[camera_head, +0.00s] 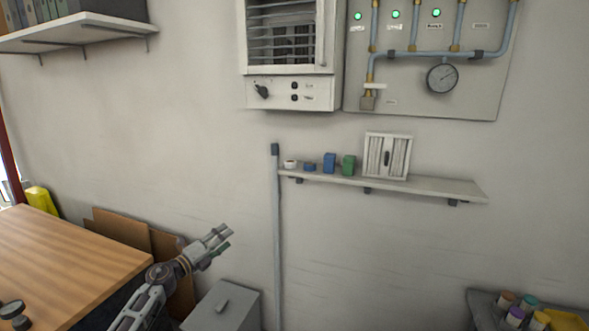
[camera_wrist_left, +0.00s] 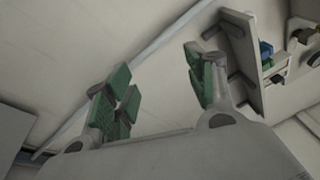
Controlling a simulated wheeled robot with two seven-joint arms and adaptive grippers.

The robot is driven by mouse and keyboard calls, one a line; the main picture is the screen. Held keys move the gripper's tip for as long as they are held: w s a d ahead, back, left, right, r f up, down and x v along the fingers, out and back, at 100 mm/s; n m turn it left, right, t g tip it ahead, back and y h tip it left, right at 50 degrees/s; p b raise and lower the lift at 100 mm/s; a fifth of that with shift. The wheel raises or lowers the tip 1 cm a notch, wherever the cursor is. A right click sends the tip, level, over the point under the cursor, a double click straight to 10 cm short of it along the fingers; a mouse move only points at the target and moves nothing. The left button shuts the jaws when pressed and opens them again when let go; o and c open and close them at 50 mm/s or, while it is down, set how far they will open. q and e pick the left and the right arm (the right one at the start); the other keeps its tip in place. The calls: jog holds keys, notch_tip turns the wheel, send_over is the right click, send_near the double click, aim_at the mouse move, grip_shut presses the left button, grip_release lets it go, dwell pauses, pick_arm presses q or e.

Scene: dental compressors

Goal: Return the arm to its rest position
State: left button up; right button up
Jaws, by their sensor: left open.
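My left gripper (camera_head: 222,241) shows at the lower middle of the head view, its arm coming up from the bottom left. It points up and to the right in front of the bare wall, above a grey lidded box. In the left wrist view its two green-padded fingers (camera_wrist_left: 160,92) stand apart with nothing between them. It touches nothing that I can see. My right gripper is in neither view.
A wooden table (camera_head: 70,250) stands at left with dark round items on it. The grey box (camera_head: 225,308) sits below my gripper. A wall shelf (camera_head: 430,187) holds small coloured items and a white louvred panel (camera_head: 387,156). A vertical pipe (camera_head: 277,240) runs beside the gripper.

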pick_arm(q)
jog(key=s+a+f+n+y, duration=0.15)
jog(key=f+n, duration=0.25)
jog(key=f, duration=0.5)
jog(key=s+a+f+n+y, duration=0.1)
jog(key=s+f+n+y, duration=0.15)
jog(key=f, duration=0.65)
jog(key=s+a+f+n+y, duration=0.25)
jog(key=f+n, duration=0.25)
jog(key=f, duration=0.4)
jog(key=s+a+f+n+g+y, duration=0.1)
jog(key=s+f+n+g, duration=0.15)
jog(key=s+f, duration=0.7)
jog(key=s+f+n+g+y, duration=0.2)
jog(key=s+f+n, duration=0.2)
jog(key=s+f, duration=0.55)
jog(key=s+f+n+g, duration=0.5)
jog(key=s+f, duration=1.2)
jog(key=s, duration=0.3)
jog(key=s+d+f+n+g, duration=0.2)
jog(key=s+f, duration=0.1)
jog(key=s, duration=0.9)
jog(key=s+d+f+n+g, duration=0.1)
jog(key=s+d+f+g, duration=0.1)
jog(key=s, duration=1)
jog(key=shift+f+n+g+y, duration=0.35)
jog(key=shift+f+n, duration=0.05)
jog(key=shift+f, duration=0.5)
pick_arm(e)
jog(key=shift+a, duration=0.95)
